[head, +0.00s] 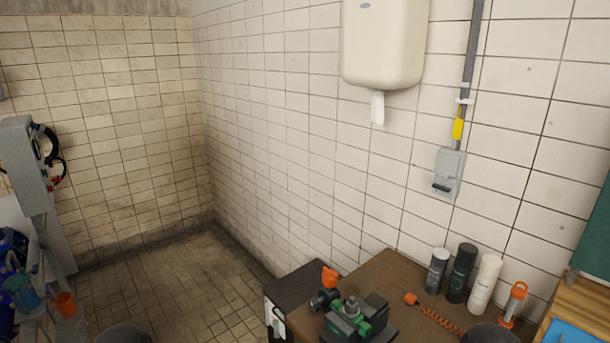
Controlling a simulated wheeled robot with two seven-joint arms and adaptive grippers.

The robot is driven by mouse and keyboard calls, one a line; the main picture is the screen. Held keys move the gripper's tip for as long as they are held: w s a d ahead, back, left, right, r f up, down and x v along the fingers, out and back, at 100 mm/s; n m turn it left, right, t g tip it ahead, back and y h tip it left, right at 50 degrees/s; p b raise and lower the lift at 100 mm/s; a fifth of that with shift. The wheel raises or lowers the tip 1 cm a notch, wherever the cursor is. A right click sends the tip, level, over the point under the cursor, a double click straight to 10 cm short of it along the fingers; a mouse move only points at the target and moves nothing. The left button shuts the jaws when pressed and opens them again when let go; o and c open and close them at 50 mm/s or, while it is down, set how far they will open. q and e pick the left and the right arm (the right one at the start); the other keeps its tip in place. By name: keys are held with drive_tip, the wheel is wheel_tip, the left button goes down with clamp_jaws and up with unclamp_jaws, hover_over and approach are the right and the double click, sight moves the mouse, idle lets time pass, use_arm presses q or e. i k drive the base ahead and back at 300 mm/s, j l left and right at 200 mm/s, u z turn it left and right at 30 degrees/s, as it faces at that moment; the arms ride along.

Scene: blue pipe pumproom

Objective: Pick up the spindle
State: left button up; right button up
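I cannot make out for certain which thing is the spindle. On the brown table (385,270) at the lower right, a dark vise-like device (362,322) with a green part (350,308) stands at the front. A dark piece with an orange top (329,278) is at its left side. The bottom edge of the picture cuts off part of the device. Neither my left nor my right gripper shows. Only dark rounded parts, apparently mine, show at the bottom edge.
Three bottles (462,272), an orange-capped tube (515,303) and an orange coiled cord (438,317) are on the table's right side. A black cabinet (300,288) adjoins its left. A white dispenser (384,45) hangs above. The tiled floor (185,285) is open at left centre.

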sight(352, 306)
drive_tip(key=i+j+u, duration=0.15)
drive_tip(key=u, duration=0.2)
drive_tip(key=i+u, duration=0.6)
drive_tip(key=u, duration=0.15)
drive_tip(key=i+u, duration=0.45)
drive_tip(key=i, duration=0.6)
drive_tip(key=i+z, duration=0.15)
drive_tip(key=z, duration=0.3)
drive_tip(key=i+j+z, duration=0.1)
drive_tip(key=z, duration=0.3)
